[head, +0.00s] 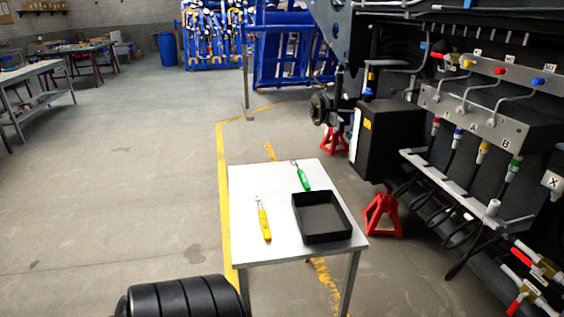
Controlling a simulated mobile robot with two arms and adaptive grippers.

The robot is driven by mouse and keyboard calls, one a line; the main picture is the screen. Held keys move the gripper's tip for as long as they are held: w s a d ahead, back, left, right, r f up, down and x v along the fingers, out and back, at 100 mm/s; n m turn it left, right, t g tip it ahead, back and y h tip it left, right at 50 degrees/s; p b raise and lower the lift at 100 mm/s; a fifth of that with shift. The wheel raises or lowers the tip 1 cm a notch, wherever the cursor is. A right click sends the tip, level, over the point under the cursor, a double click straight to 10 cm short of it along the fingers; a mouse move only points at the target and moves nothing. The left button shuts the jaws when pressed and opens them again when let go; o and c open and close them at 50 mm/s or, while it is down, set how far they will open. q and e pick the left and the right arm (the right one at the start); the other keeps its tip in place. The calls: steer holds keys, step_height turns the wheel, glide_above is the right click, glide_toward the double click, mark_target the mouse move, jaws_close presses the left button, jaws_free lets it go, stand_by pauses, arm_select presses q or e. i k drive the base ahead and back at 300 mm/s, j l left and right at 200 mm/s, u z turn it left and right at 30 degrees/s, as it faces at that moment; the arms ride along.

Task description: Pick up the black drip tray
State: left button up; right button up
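The black drip tray (321,238) is a shallow, square, open box. It sits on the right front part of a small white table (245,190), close to the table's right edge. It looks empty. Neither of my grippers shows in the head view, and nothing touches the tray.
A yellow-handled tool (265,225) lies left of the tray, and a green-handled tool (302,177) lies behind it. The harvester chassis with its hose panel (480,110) and red stands (381,214) is on the right. Open floor (120,190) lies to the left.

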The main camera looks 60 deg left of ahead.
mark_target(321, 219)
steer(key=u, duration=1.7)
steer(key=i+j+z, duration=0.2)
steer(key=k, duration=0.1)
